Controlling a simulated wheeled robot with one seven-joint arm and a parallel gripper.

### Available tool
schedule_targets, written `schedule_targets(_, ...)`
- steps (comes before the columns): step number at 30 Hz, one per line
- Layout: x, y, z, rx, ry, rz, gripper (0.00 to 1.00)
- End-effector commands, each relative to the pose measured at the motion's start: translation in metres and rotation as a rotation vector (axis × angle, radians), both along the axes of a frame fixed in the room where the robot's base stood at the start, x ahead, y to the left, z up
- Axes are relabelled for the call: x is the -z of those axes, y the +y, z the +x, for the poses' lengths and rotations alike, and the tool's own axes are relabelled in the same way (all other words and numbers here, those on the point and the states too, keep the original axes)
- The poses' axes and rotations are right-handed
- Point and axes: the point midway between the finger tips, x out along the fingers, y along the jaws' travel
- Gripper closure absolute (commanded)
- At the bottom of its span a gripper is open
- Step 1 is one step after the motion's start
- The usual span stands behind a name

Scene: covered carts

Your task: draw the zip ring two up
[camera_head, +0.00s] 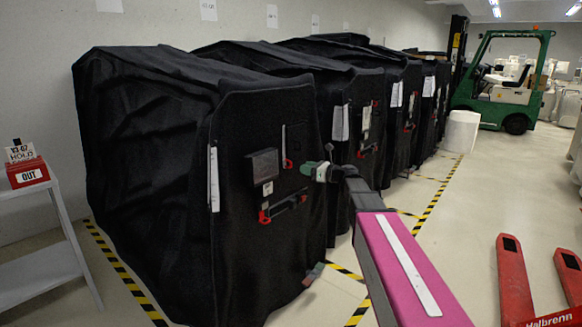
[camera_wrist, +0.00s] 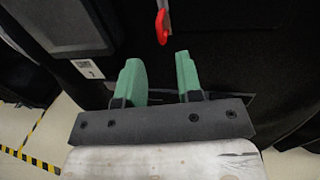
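The nearest black-covered cart (camera_head: 265,120) has a short zip line on its front with a small red ring (camera_head: 288,163) at the lower end. In the wrist view the red ring (camera_wrist: 162,28) hangs just beyond my fingertips, roughly centred between them. My gripper (camera_head: 309,170) has green fingers and is beside the cart front, a little right of the ring. In the wrist view my gripper (camera_wrist: 158,74) is open, with nothing between the fingers. The ring is apart from both fingers in the picture.
A grey panel (camera_head: 263,164) and a red-ended handle (camera_head: 284,207) sit on the same cover. More covered carts (camera_head: 350,105) stand behind. A white shelf (camera_head: 40,270) is at left, red forks (camera_head: 514,280) at right. The aisle floor (camera_head: 470,215) is clear.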

Motion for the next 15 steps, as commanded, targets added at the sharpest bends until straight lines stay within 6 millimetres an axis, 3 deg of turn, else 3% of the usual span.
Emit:
schedule_targets(9, 0.0, 0.05, 0.026, -0.002, -0.001, -0.002, 0.67)
schedule_targets(15, 0.0, 0.066, 0.034, -0.001, -0.001, -0.002, 0.67)
